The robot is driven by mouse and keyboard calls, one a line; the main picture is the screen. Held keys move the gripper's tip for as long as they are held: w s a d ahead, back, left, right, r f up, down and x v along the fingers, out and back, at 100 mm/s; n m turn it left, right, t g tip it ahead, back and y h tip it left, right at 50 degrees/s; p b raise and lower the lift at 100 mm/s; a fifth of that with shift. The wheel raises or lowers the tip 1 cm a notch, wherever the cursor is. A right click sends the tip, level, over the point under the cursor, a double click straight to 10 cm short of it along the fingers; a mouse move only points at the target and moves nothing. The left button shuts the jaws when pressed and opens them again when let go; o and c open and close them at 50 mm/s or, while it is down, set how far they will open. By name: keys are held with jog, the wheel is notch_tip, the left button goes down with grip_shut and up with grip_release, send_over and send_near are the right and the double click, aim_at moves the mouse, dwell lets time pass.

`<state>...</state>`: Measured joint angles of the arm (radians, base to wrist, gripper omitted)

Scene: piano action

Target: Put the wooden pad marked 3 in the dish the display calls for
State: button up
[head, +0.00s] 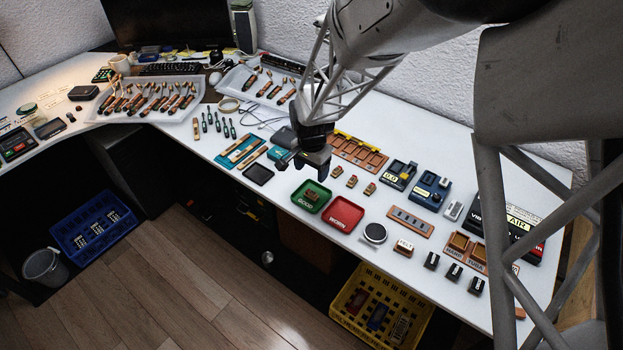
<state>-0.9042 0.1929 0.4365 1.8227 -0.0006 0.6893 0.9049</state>
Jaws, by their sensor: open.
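The green dish marked GOOD (300,205) lies near the middle of the white desk, with one small wooden pad (312,195) inside it. The red dish marked WORN (343,214) lies just right of it and looks empty. Three more wooden pads (337,171), (352,181), (370,189) stand in a row behind the dishes. The numbers on the pads are too small to read. A dark device with a small lit display (392,177) stands right of the row; its reading is unclear. My gripper (304,172) is open and empty, above the desk behind the green dish.
A black tray (258,175) lies left of the green dish. A wooden rack (358,152) stands behind the pads. A round scale-like disc (375,232) and a slotted wooden strip (410,222) lie to the right. White trays of wooden parts (150,88) fill the far left.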

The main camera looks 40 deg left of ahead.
jog(key=shift+r, duration=1.45)
jog(key=w+d+r, duration=0.1)
jog(key=d+r, duration=0.5)
jog(key=d, duration=0.4)
jog(key=w+d+r+t, duration=0.1)
jog(key=d+r, duration=0.5)
jog(key=d, duration=0.5)
jog(key=w+d+r, duration=0.2)
jog(key=d+r, duration=0.4)
jog(key=d, duration=0.4)
jog(key=s+d+r+t, duration=0.15)
jog(key=s+d, duration=0.25)
jog(key=d, duration=0.4)
jog(key=s+d+r+g, duration=0.1)
jog(key=s+d+r, duration=0.25)
jog(key=d, duration=0.45)
jog(key=s+d+t, duration=0.1)
jog(key=s+d, duration=1)
jog(key=s, duration=0.1)
jog(key=shift+s+d+r, duration=0.2)
jog(key=shift+s+r, duration=0.1)
jog(key=shift+r, duration=0.1)
